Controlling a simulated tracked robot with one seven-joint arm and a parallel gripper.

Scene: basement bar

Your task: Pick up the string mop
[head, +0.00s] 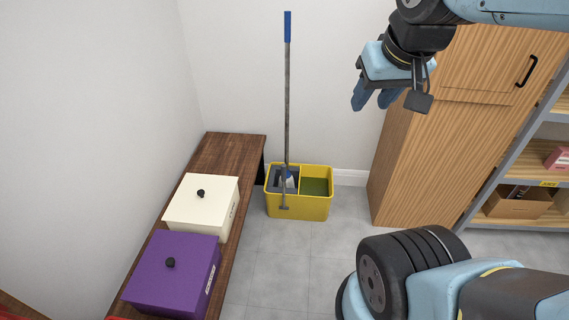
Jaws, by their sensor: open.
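The string mop (287,95) stands upright against the white wall, with a long grey pole and a blue grip at its top. Its lower end is in a yellow bucket (298,207) with a grey wringer on the left and dark green liquid on the right. The mop's strings are hard to make out inside the bucket. My gripper (376,104) is in the upper right of the head view, to the right of the pole and apart from it. Its two blue fingers point down, are apart, and hold nothing.
A dark wooden bench (235,147) on the left bears a cream box (203,212) and a purple box (172,274). A tall wooden cabinet (440,150) and a grey shelf unit (498,150) stand on the right. Grey tiled floor (290,262) in front of the bucket is clear.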

